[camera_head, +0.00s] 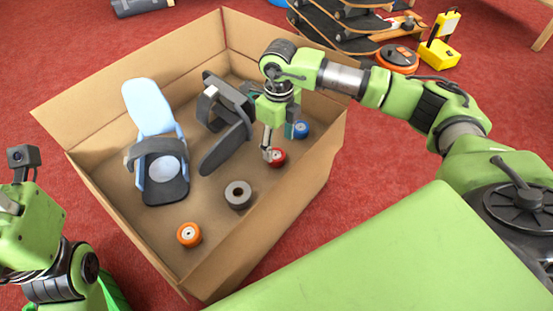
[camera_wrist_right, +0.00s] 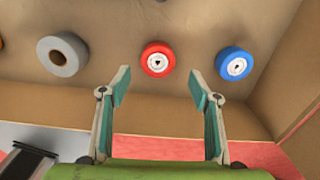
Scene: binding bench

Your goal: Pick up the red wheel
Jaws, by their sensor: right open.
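The red wheel (camera_head: 277,157) lies on the floor of the big cardboard box (camera_head: 92,177), near the box's right wall. In the right wrist view the red wheel (camera_wrist_right: 158,60) sits just beyond the fingertips, between their lines, with its white hub showing. My right gripper (camera_head: 276,150) reaches down into the box over the red wheel. In the right wrist view its two fingers (camera_wrist_right: 158,88) are apart with nothing between them. My left arm shows at the lower left, but its gripper fingers are not visible.
A blue wheel (camera_wrist_right: 235,64) lies right of the red one. A grey wheel (camera_head: 238,194) and an orange wheel (camera_head: 189,234) lie nearer the front. A light blue binding (camera_head: 150,107) and a black binding (camera_head: 226,146) stand in the box. Box walls surround them.

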